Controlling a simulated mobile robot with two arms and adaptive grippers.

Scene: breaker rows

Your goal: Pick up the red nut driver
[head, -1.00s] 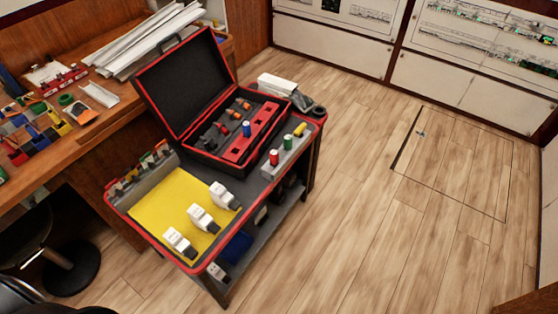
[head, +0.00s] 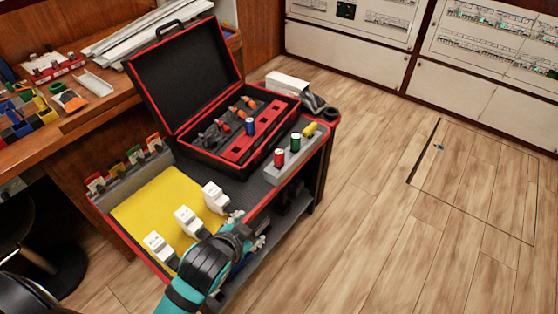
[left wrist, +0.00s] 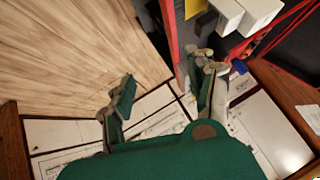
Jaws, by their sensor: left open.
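The red nut driver (head: 279,157) stands upright in a grey holder block (head: 297,150) on the cart, at the near end of a row with a green driver (head: 295,142) and a yellow driver (head: 309,130). My left gripper (head: 250,228) is at the cart's front edge, by the nearest white breakers and below the red nut driver in the head view, apart from it. In the left wrist view the fingers (left wrist: 168,75) are spread with nothing between them. I cannot make out the red nut driver there. My right gripper is not in view.
An open black case (head: 190,85) with a red-edged tray and a blue-handled driver (head: 250,126) stands behind the holder. White breakers (head: 187,221) stand along a yellow mat (head: 150,205). A white box (head: 288,86) is at the cart's far end. The floor to the right is clear.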

